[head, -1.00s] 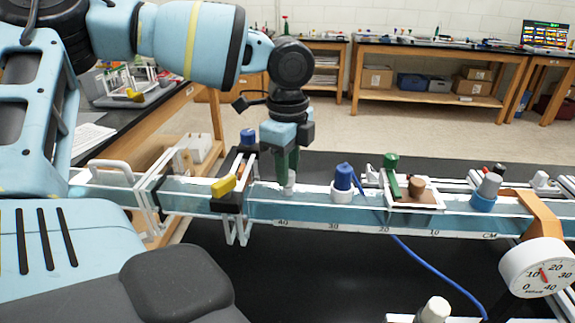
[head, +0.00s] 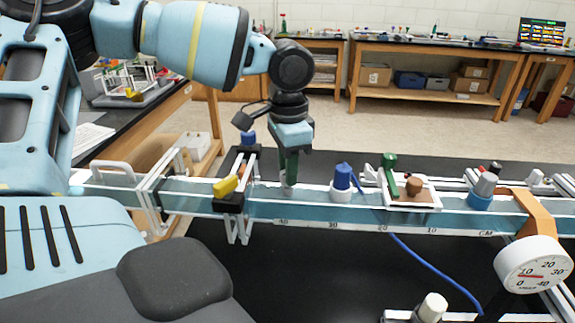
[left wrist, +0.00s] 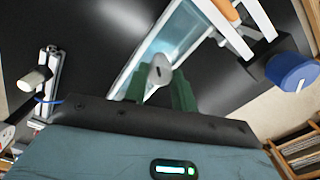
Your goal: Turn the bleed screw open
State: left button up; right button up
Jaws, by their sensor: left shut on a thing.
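The bleed screw (left wrist: 159,70) is a small pale grey, slotted piece standing on the clear bluish channel (left wrist: 165,38). In the head view its lower part (head: 289,188) shows just below my left fingertips. My left gripper (head: 289,172) points straight down with green fingers. In the left wrist view the gripper (left wrist: 160,88) has one finger on each side of the screw and is shut on it. The slot shows between the fingers; the screw's lower end is hidden. My right gripper is in neither view.
A round dial gauge (head: 533,265) hangs at the right front. Dark bench top lies around the channel.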

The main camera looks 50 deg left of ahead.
pick_arm(q)
jog(key=shift+n, duration=0.5)
dwell(0.3)
jog(key=o, duration=1)
jog(key=shift+r, duration=0.1)
notch_tip(320, 180, up, 8)
jog(key=shift+f, duration=0.2)
